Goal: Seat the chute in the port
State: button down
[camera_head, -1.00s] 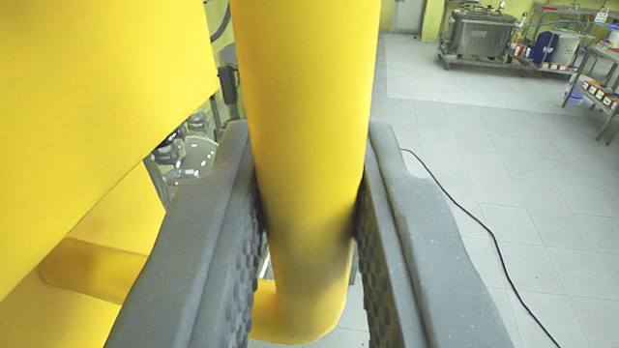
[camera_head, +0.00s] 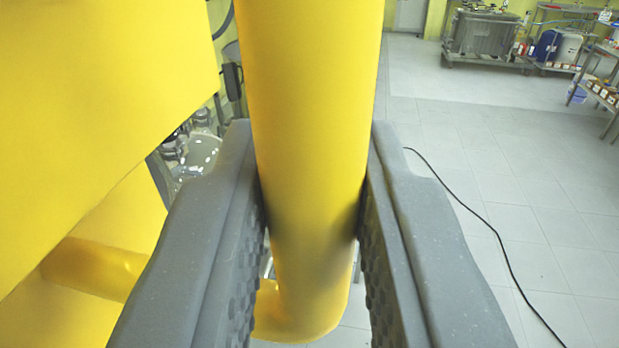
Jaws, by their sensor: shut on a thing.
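The yellow chute (camera_head: 110,110) fills the left side of the view, with a large flat-sided body close to the camera. Its thick yellow handle bar (camera_head: 312,120) runs down the middle and bends left at the bottom, back toward the body. My gripper (camera_head: 314,215) is shut on this handle, one grey textured jaw on each side. The chute's lower end is out of frame. A glass-and-metal reactor top (camera_head: 195,155) shows partly behind the chute, left of the handle. I cannot make out the port.
A black cable (camera_head: 490,230) lies across the tiled floor (camera_head: 540,190) at right. A grey metal tank on a cart (camera_head: 485,35), blue and white drums (camera_head: 556,47) and a shelf (camera_head: 605,90) stand far back right.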

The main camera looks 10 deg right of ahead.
jog(key=shift+w+a+f+b, duration=0.2)
jog(key=shift+w+a+f, duration=0.05)
jog(key=shift+a+f, duration=0.3)
jog(key=shift+w+a+f+b, duration=0.2)
jog(key=shift+a+f, duration=0.2)
jog(key=shift+a, duration=0.15)
dwell(0.7)
jog(key=c, duration=1.4)
grip_release()
jog(key=shift+c, duration=0.2)
jog(key=shift+s, duration=0.1)
jog(key=shift+s+a+f+b, duration=0.25)
jog(key=shift+s+b, duration=0.2)
jog(key=shift+s, duration=0.25)
jog(key=shift+s+a+f+b, duration=0.2)
jog(key=shift+s+b, duration=0.2)
jog(key=shift+s, duration=0.25)
jog(key=shift+s, duration=0.1)
